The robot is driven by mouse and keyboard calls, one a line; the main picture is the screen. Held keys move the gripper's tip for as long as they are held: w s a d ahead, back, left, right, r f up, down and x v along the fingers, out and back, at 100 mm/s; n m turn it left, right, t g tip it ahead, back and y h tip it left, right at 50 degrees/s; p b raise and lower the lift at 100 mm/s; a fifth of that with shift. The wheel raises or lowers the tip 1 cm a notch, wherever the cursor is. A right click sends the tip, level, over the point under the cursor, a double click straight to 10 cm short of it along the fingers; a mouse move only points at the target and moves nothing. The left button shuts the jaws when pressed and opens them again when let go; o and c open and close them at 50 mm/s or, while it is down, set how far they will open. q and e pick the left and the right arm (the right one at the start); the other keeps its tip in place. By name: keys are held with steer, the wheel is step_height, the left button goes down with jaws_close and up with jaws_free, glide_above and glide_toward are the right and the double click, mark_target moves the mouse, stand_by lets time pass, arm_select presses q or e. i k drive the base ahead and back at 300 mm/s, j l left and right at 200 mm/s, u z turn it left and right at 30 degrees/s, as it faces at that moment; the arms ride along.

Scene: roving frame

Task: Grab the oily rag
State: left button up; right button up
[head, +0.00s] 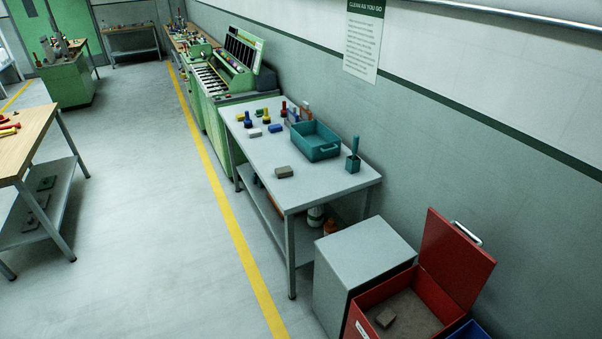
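A small grey-brown folded or block-like piece (284,172) lies near the front edge of the grey table (335,184). Either could be the oily rag; at this size I cannot tell cloth from a solid block. Neither of my grippers shows in the head view.
The table also holds a teal tray (316,141), a teal holder with a brush (353,162) and several small coloured items. A grey cabinet (365,250) stands between table and bin. Floor left of the yellow line (222,180) is clear up to a wooden-topped bench (22,145).

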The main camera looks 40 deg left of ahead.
mark_target(285, 171)
steer(key=i+j+z, duration=0.1)
steer(key=j+z, duration=0.7)
